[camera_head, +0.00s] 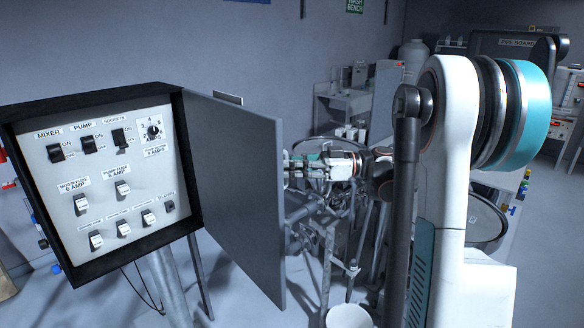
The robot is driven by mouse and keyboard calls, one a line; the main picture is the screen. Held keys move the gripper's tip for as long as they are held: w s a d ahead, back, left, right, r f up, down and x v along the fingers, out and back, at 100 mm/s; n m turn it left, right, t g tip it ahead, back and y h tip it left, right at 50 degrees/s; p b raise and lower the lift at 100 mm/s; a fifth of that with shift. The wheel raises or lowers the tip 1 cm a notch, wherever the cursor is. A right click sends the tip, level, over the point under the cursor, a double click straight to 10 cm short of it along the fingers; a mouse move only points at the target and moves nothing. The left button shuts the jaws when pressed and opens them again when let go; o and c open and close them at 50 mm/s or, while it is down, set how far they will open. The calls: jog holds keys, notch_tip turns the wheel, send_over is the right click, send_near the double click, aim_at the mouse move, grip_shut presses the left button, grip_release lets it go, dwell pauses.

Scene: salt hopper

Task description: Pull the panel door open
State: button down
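The panel door (235,190) is a plain grey sheet on the right side of the control panel box (95,272). It stands swung well away from the box, so the white panel face (108,205) with its switches and labels is in full view. My gripper (293,168) is just to the right of the door, on its far side. Its fingertips are at or behind the door's right edge, and I cannot tell whether they touch it. The door's outer face and most of any handle are hidden; a small light piece shows above its top edge.
My white and teal arm fills the right side. Behind the gripper stand a metal frame with pipes (325,265) and a shelf cart (342,105). A white bucket (349,316) is on the floor below. A post (170,285) supports the box.

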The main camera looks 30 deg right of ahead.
jog(key=c, duration=1.8)
grip_release()
jog(key=shift+w+a+f, duration=0.1)
jog(key=shift+w+f, duration=0.1)
jog(key=shift+w, duration=0.15)
jog(key=shift+o, duration=0.6)
jog(key=shift+w+f, duration=0.15)
jog(key=shift+w, duration=0.3)
jog(key=v, duration=1.2)
jog(key=shift+s, duration=0.4)
